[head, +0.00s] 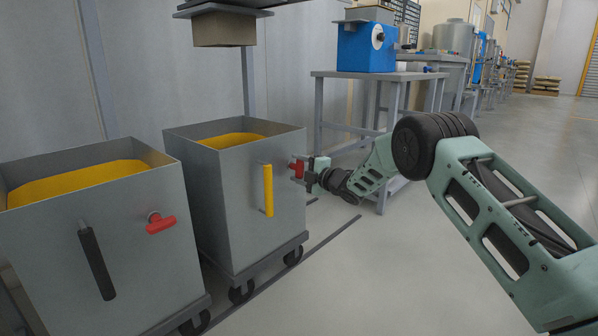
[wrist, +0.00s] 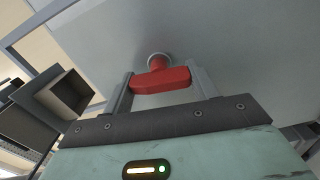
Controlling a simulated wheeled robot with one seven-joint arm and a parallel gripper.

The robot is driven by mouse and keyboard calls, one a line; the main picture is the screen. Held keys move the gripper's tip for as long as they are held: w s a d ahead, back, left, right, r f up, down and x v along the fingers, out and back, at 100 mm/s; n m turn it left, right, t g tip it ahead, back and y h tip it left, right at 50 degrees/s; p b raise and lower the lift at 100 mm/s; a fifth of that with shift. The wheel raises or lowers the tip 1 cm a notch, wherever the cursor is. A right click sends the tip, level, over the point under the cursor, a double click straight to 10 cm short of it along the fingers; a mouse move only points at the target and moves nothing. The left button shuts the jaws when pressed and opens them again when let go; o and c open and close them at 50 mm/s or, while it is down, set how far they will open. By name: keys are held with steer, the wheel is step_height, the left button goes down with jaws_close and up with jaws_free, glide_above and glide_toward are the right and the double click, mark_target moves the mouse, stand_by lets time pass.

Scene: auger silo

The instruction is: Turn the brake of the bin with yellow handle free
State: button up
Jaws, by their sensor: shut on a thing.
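The bin with the yellow handle (head: 240,200) is a grey open-topped metal box on a wheeled cart, right of another bin in the head view. Its yellow handle (head: 268,190) stands upright on the near face. Its red brake knob (head: 297,168) sits right of the handle, partly hidden by my gripper (head: 314,172). The gripper is shut on this bar.
A second grey bin (head: 150,260) with a black handle (head: 96,262) and a red brake (head: 160,223) stands close on the left. A spout (head: 223,28) hangs above. A grey table (head: 335,76) with a blue machine (head: 366,48) stands behind. Floor at front right is clear.

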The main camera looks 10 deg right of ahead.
steer(key=shift+f+n, duration=0.15)
steer(key=shift+n, duration=0.45)
steer(key=shift+o, duration=0.2)
steer(key=o, duration=1)
steer(key=shift+c, duration=0.2)
steer(key=shift+d, duration=0.1)
steer(key=p+v, duration=0.7)
steer(key=v, duration=1)
steer(key=shift+s, duration=0.2)
steer(key=shift+r, duration=0.2)
